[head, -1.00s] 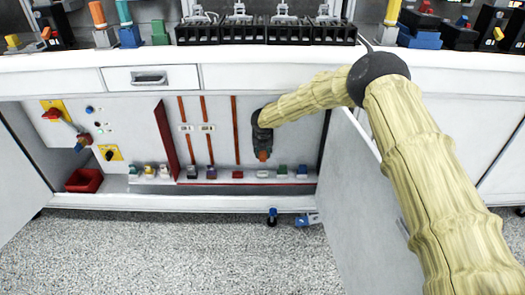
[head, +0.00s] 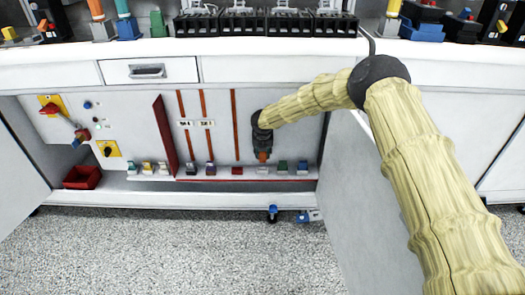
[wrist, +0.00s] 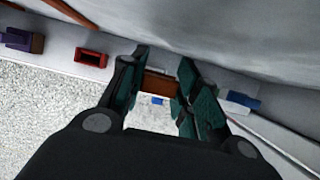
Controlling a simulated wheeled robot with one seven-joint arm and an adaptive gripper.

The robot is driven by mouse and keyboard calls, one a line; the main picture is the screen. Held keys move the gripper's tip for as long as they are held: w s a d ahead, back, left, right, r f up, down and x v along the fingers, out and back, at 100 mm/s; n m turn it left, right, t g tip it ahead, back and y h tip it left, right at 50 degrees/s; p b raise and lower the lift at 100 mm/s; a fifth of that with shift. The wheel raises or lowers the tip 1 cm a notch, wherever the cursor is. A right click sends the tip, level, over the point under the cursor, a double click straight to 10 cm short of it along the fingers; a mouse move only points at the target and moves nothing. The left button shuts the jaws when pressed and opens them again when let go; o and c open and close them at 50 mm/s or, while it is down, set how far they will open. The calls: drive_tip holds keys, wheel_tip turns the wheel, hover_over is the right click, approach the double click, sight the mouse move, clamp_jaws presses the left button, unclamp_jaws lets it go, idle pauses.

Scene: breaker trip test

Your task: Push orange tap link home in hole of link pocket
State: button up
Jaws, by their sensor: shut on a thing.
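The orange tap link (head: 262,157) is held in my gripper (head: 262,150), just above the low ledge inside the open cabinet. In the wrist view the orange-brown link (wrist: 160,84) sits between the two dark green fingers of my gripper (wrist: 158,88), which are shut on it. A small red pocket (head: 237,170) stands on the ledge to the left of the link. In the wrist view this red pocket (wrist: 90,57) has a dark open top and looks empty. The link is apart from it. The link's lower end is hard to see.
Several coloured blocks line the ledge; a green one (head: 282,167) and a blue one (head: 302,167) are right of my gripper. An open cabinet door (head: 350,190) stands to the right. The bench top (head: 260,50) overhangs above. A red bin (head: 82,177) is at left.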

sight(263, 159)
drive_tip(key=shift+f+b, duration=0.9)
drive_tip(key=shift+f, duration=0.6)
drive_tip(key=shift+w+r+p, duration=0.1)
drive_tip(key=shift+w+p, duration=0.05)
drive_tip(key=shift+p, duration=0.75)
idle(0.8)
drive_tip(key=shift+f+b, duration=0.5)
drive_tip(key=shift+f, duration=1.4)
idle(0.4)
drive_tip(key=o, duration=1.1)
drive_tip(key=shift+r, duration=0.1)
drive_tip(key=shift+v, duration=5.95)
drive_tip(key=shift+o, duration=0.5)
drive_tip(key=o, duration=0.9)
drive_tip(key=shift+c, duration=0.2)
